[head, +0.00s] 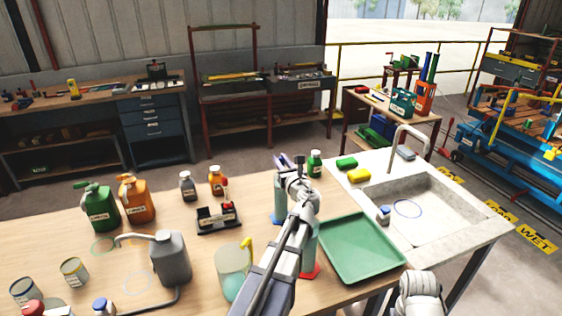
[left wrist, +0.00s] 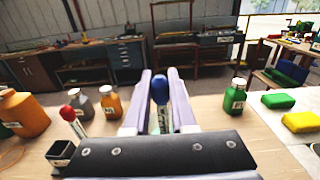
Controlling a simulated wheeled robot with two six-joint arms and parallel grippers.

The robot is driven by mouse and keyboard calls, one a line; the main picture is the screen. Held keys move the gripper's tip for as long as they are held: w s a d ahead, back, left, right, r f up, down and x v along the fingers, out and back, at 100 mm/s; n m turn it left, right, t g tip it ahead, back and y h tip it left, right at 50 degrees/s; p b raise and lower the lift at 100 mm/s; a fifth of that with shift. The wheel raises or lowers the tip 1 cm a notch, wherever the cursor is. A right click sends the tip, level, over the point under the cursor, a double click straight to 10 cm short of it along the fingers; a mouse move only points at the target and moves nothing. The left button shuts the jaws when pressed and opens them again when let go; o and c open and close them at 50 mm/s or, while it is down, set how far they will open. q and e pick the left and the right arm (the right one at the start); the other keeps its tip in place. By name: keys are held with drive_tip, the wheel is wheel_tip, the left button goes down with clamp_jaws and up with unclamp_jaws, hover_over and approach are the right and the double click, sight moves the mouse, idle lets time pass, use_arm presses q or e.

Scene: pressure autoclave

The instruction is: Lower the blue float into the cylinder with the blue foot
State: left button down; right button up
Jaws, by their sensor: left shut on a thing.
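My left gripper (head: 291,163) is shut on the blue float (left wrist: 160,90). In the left wrist view the float's round blue top and pale stem stand upright between the two lilac fingers (left wrist: 160,108). The cylinder with the blue foot (head: 279,203) stands on the wooden bench, just below the gripper in the head view. My arm and gripper hide part of it; I cannot tell whether the float's lower end is over or inside its mouth. The cylinder with the red foot (head: 311,250) stands nearer, partly behind my left arm. My right gripper is not in view.
A black holder (head: 218,219) with a red-topped float (head: 225,188) stands left of the cylinders. A green tray (head: 362,248) and sink (head: 430,205) lie right. A beaker (head: 232,270) is nearer.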

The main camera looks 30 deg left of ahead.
use_arm(q)
drive_tip(key=c, duration=0.7)
unclamp_jaws()
drive_tip(key=shift+o, duration=0.2)
drive_tip(key=v, duration=0.8)
idle(1.1)
